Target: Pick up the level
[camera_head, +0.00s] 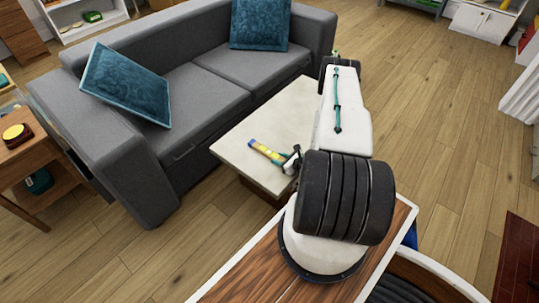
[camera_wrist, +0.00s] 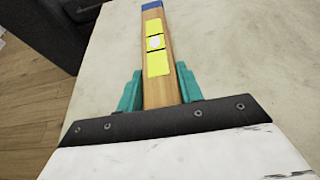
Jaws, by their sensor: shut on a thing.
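The level (camera_wrist: 157,60) is a wooden bar with yellow panels, a round vial window and a blue end. In the wrist view it lies between the teal fingers of my gripper (camera_wrist: 158,88), which are shut on its near part. In the head view the level (camera_head: 266,152) shows over the pale table (camera_head: 233,146), with my gripper (camera_head: 291,160) at its right end. I cannot tell whether the level touches the tabletop or is just above it. Its near end is hidden by the gripper body in the wrist view.
A grey sofa (camera_head: 205,88) with blue cushions stands behind and left of the table. A wooden side table (camera_head: 28,152) with a yellow-topped object (camera_head: 16,134) is at the left. Open wooden floor (camera_head: 445,130) lies to the right.

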